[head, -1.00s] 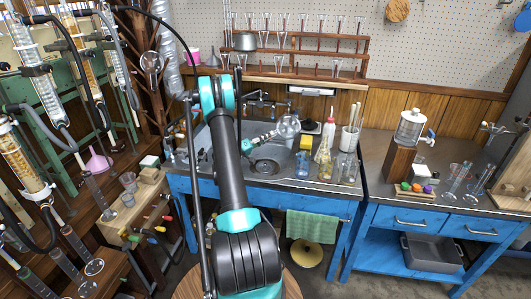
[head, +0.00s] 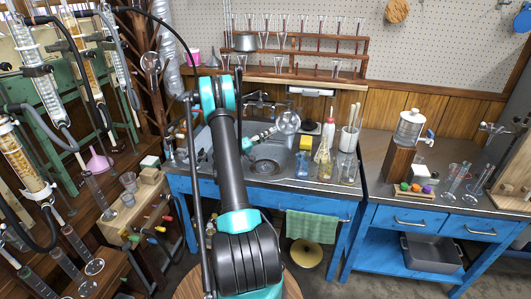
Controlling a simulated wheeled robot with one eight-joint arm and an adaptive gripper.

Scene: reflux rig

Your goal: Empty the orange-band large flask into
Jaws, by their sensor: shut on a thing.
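My gripper (head: 270,132) is above the sink, partly behind my own arm. It is shut on a clear round glass flask (head: 289,122), which it holds tilted above the right part of the sink basin (head: 268,167). No orange band can be made out on this flask at this size, and I cannot tell whether liquid is in it. A conical flask with yellowish contents (head: 323,154) stands on the counter right of the sink.
A glassware rack (head: 300,72) is above. Condensers crowd the left.

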